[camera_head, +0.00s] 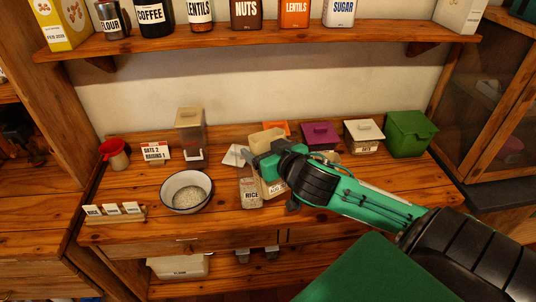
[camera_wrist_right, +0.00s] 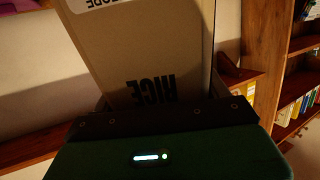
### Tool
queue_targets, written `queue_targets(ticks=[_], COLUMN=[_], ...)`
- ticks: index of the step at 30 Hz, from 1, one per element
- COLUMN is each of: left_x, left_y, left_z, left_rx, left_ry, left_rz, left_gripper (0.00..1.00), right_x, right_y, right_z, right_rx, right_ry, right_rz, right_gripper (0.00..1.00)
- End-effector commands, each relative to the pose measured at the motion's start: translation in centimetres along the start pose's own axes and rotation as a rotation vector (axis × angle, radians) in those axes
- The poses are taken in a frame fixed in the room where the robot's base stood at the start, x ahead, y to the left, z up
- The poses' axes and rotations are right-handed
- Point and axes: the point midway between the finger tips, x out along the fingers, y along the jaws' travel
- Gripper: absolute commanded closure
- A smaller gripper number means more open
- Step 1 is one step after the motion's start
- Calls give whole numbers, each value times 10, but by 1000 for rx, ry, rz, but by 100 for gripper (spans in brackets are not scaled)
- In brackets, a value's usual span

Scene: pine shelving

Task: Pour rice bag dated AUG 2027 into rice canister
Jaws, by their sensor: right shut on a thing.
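My right gripper (camera_head: 268,166) reaches in from the right over the worktop and is shut on a beige rice bag (camera_head: 266,139). The full date cannot be read. The canister labelled RICE (camera_head: 251,194) stands on the worktop just left of and below the gripper, partly hidden. Whether the bag touches the canister cannot be told. My left gripper is not in view.
A white bowl of rice-like grains (camera_head: 187,191) stands left of the canister. A dispenser (camera_head: 191,134), a purple box (camera_head: 320,136), a white box (camera_head: 363,135) and a green box (camera_head: 410,133) line the back. A shelf of labelled containers (camera_head: 270,43) hangs above. The front right worktop is partly covered by my arm.

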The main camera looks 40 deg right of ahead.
Motion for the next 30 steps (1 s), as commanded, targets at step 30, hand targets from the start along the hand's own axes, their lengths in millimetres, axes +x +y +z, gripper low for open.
queue_targets(ticks=[30], left_x=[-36], left_y=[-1], left_z=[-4], left_rx=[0], left_ry=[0], left_rz=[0], left_gripper=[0], right_x=[-55], right_y=[0], right_z=[-15], right_rx=[0], right_ry=[263], right_rz=[0], right_gripper=[54])
